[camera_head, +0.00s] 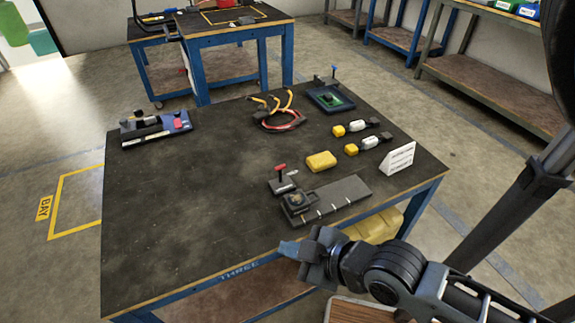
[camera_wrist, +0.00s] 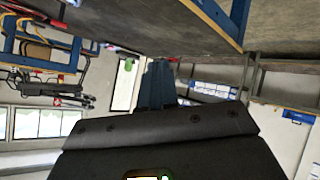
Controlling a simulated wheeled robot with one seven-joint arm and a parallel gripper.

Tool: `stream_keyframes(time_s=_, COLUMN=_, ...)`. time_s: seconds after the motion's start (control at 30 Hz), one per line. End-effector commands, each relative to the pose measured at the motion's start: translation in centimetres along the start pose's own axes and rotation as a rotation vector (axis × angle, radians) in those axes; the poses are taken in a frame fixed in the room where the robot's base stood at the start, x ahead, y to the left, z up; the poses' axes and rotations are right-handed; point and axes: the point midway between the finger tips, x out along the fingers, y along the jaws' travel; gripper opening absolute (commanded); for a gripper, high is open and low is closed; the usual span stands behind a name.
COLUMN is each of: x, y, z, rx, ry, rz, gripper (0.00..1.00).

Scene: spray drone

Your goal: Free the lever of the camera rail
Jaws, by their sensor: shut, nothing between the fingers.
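The camera rail (camera_head: 342,197) is a grey plate with white tick marks, lying near the front right of the dark table. A dark carriage (camera_head: 297,201) with a round top sits at its left end. A lever (camera_head: 281,172) with a red tip stands upright on a small grey block just behind that end. I cannot tell how the lever is held. My gripper (camera_head: 288,248) is at the table's front edge, nearer than the rail and apart from it. Its blue fingers (camera_wrist: 157,85) are shut and empty in the wrist view, which shows neither rail nor lever.
A yellow block (camera_head: 321,161) lies behind the rail. White-and-yellow connectors (camera_head: 368,142) and a white sign (camera_head: 397,158) stand to its right. Red and yellow cables (camera_head: 280,118), a green board (camera_head: 331,98) and a blue-grey device (camera_head: 155,127) lie farther back. The table's left front is clear.

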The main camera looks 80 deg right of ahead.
Motion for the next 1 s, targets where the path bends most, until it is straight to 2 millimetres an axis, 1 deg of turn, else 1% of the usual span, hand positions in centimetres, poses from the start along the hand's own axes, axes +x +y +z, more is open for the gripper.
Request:
stream_keyframes(time_s=0.03, x=1.6, y=1.7, z=0.1, rx=-0.021, ry=-0.04, rz=0.016, gripper=0.0)
stream_keyframes(time_s=0.1, x=3.4, y=3.4, z=0.7, rx=-0.064, ry=-0.103, rz=0.006, gripper=0.0)
stream_keyframes(time_s=0.17, x=4.7, y=5.1, z=1.1, rx=-0.1, ry=-0.149, rz=-0.009, gripper=0.0)
stream_keyframes(time_s=0.2, x=5.4, y=6.3, z=1.4, rx=-0.124, ry=-0.176, rz=-0.024, gripper=0.0)
stream_keyframes(time_s=0.27, x=6.4, y=8.2, z=1.7, rx=-0.161, ry=-0.21, rz=-0.052, gripper=0.0)
stream_keyframes(time_s=0.3, x=6.8, y=9.6, z=1.9, rx=-0.186, ry=-0.228, rz=-0.072, gripper=0.0)
stream_keyframes(time_s=0.43, x=7.4, y=14.2, z=2.3, rx=-0.27, ry=-0.261, rz=-0.149, gripper=0.0)
stream_keyframes(time_s=0.5, x=7.1, y=16.5, z=2.5, rx=-0.316, ry=-0.264, rz=-0.19, gripper=0.0)
stream_keyframes(time_s=0.6, x=6.4, y=19.3, z=2.6, rx=-0.376, ry=-0.256, rz=-0.241, gripper=0.0)
stream_keyframes(time_s=0.7, x=5.6, y=21.2, z=2.7, rx=-0.422, ry=-0.244, rz=-0.28, gripper=0.0)
stream_keyframes(time_s=0.8, x=5.0, y=22.3, z=2.8, rx=-0.452, ry=-0.233, rz=-0.303, gripper=0.0)
stream_keyframes(time_s=1.0, x=4.8, y=22.7, z=2.9, rx=-0.468, ry=-0.228, rz=-0.318, gripper=0.0)
